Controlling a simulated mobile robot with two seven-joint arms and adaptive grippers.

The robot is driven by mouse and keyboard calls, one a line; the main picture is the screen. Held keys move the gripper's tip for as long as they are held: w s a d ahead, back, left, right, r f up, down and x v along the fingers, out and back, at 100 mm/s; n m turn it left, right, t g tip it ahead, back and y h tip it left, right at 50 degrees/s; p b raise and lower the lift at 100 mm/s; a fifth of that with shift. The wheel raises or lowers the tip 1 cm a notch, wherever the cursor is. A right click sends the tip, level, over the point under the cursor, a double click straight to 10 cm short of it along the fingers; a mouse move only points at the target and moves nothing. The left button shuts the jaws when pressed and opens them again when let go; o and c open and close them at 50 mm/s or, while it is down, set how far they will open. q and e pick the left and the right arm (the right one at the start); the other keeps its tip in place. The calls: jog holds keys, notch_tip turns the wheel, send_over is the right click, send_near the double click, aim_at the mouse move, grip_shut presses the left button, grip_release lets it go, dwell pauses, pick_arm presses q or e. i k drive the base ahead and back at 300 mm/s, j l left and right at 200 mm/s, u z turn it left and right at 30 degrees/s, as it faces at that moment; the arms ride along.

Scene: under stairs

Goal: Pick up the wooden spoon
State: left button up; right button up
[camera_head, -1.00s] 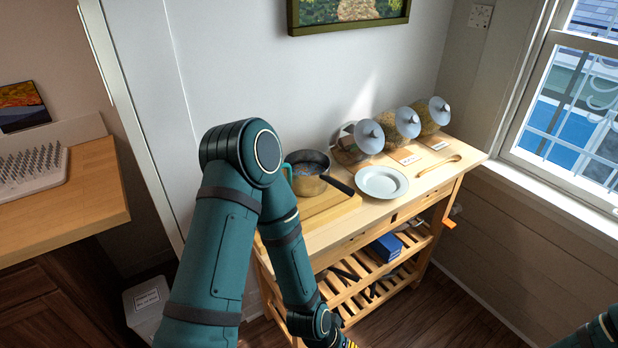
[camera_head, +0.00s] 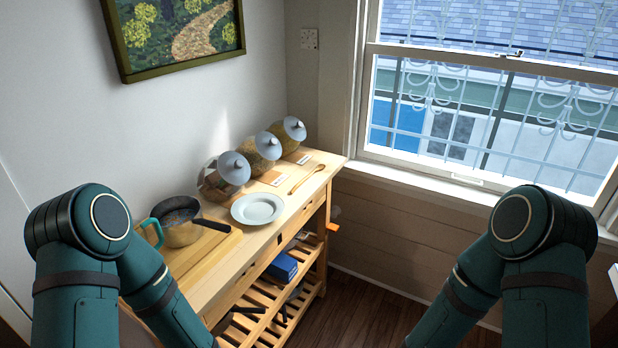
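The wooden spoon (camera_head: 307,178) lies on the top of the wooden cart (camera_head: 219,273), near its far right end. It is to the right of the pale plate (camera_head: 257,208) and in front of the jars. Both of my arms show at the bottom of the head view, one on each side. Neither gripper is in the picture, so their fingers are hidden from me. Nothing touches the spoon.
A pot (camera_head: 181,222) with a black handle stands on a cutting board beside a teal mug (camera_head: 151,232). Several jars with grey lids (camera_head: 234,168) line the wall. A blue box (camera_head: 283,266) sits on the slatted shelf. Open floor (camera_head: 362,312) lies right of the cart.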

aim_at(319, 167)
jog(key=i+l+u, duration=0.3)
jog(key=i+l, duration=1.1)
jog(key=l, duration=0.15)
